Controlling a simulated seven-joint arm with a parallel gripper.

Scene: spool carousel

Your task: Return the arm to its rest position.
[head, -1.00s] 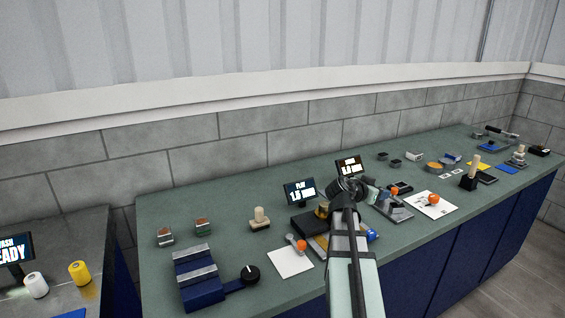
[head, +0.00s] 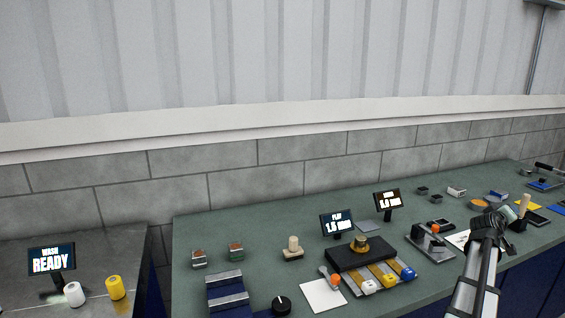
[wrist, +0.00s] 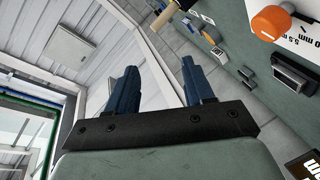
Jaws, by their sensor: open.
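My gripper shows in the wrist view (wrist: 160,88) with its two dark blue fingers spread apart and nothing between them. In the head view my gripper (head: 490,222) is at the right, over the right part of the green bench (head: 205,262). Its fingertips are too small to make out there. The arm reaches up from the bottom edge and hides part of the bench and of a white sheet.
A black block (head: 345,258) with coloured spools in front stands mid-bench, beside two small displays (head: 337,223). A white card (head: 323,296), a grey tray (head: 432,246) and an upright wooden handle (head: 524,204) are nearby. A READY screen (head: 51,260) is on the left table.

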